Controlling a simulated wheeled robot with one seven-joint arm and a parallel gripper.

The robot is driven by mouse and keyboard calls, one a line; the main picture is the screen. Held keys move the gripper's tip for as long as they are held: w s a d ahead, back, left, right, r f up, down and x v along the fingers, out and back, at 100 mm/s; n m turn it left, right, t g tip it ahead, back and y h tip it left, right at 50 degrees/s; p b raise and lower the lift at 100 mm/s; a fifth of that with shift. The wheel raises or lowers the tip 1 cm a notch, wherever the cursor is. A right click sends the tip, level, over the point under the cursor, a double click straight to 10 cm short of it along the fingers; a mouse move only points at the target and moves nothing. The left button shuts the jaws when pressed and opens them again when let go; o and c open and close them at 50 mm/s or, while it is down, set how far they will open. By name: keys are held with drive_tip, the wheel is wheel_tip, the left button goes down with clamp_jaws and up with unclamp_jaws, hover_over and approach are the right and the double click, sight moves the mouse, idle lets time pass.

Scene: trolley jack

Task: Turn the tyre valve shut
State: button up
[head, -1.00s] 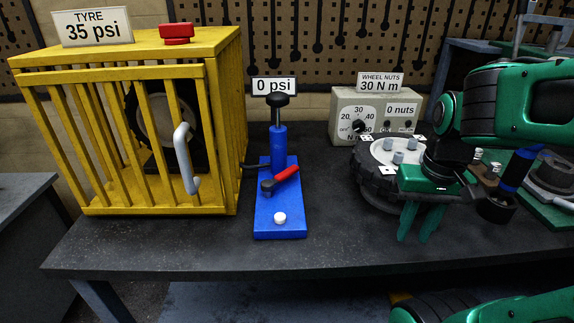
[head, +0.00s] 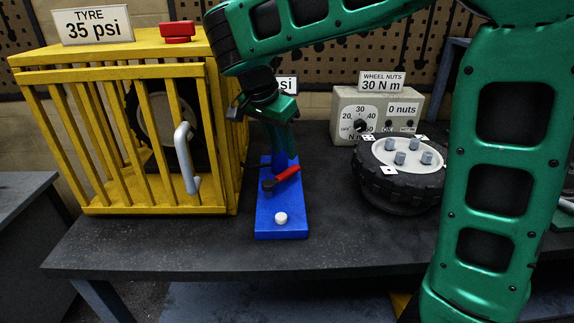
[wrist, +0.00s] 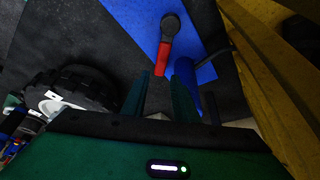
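The valve's red lever (head: 287,173) sits on a dark pivot (head: 268,185) on the blue pump base (head: 268,222). The lever slants up to the right in the head view. It also shows in the wrist view (wrist: 164,56), just beyond my fingertips. My gripper (head: 284,148) is above and behind the lever, in front of the pump's upper part. In the wrist view my gripper (wrist: 161,82) has its fingers apart, with nothing between them. The blue cylinder (wrist: 187,72) is close beside the right finger; I cannot tell whether they touch.
A yellow cage (head: 226,130) with a wheel inside stands left, below a "TYRE 35 psi" sign (head: 92,27). A white button (head: 281,218) is at the base's front. A tyre (head: 385,190) lies right. Dark bench top is clear in front.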

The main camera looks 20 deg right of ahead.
sight(291, 169)
drive_tip(key=shift+a+f, duration=0.1)
drive_tip(key=shift+a, duration=0.2)
drive_tip(key=shift+w+d+f, duration=0.15)
drive_tip(key=shift+f, duration=0.15)
drive_tip(key=shift+x, duration=3.3)
drive_tip(key=shift+d, duration=0.1)
clamp_jaws()
